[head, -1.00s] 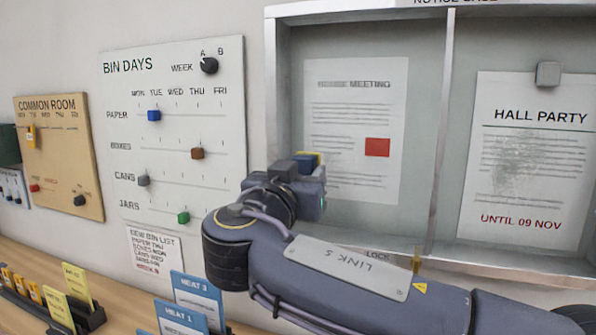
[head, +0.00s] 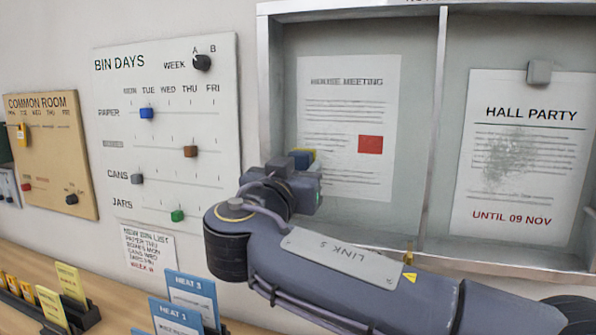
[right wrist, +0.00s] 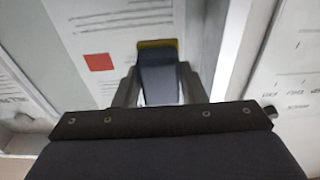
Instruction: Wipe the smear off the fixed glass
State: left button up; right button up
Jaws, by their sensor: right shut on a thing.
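A grey speckled smear (head: 510,160) shows over the HALL PARTY notice (head: 520,210) in the right part of the notice case. My right gripper (head: 307,172) is in front of the left part, by the lower left of the meeting notice (head: 347,110). It is shut on a dark block with a yellow pad (head: 306,155), seen also in the right wrist view (right wrist: 160,75) between the fingers. The pad faces the case; I cannot tell whether it touches the glass. The glass panes are hard to make out. My left gripper is not in view.
A metal upright (head: 434,130) divides the case, and a frame ledge (head: 510,262) runs below. The BIN DAYS board (head: 220,100) is left of the case. Blue cards (head: 190,292) stand on the wooden counter (head: 110,315).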

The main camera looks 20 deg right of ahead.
aim_at(327, 162)
jog(key=shift+x, duration=0.85)
jog(key=shift+d+f, duration=0.1)
jog(key=shift+f, duration=0.05)
jog(key=shift+s+d+f+b, duration=0.15)
jog(key=shift+s+d+b, duration=0.35)
jog(key=shift+b, duration=0.45)
jog(key=shift+s+d+b, duration=0.7)
jog(key=shift+d+b, duration=0.15)
jog(key=shift+d, duration=0.2)
jog(key=shift+w+b, duration=0.1)
jog(key=shift+b, duration=0.25)
jog(key=shift+w+a+r, duration=0.1)
jog(key=shift+r, duration=0.1)
jog(key=shift+w+a, duration=0.55)
jog(key=shift+a, duration=0.2)
jog(key=shift+w+a, duration=0.5)
jog(key=shift+a, duration=0.2)
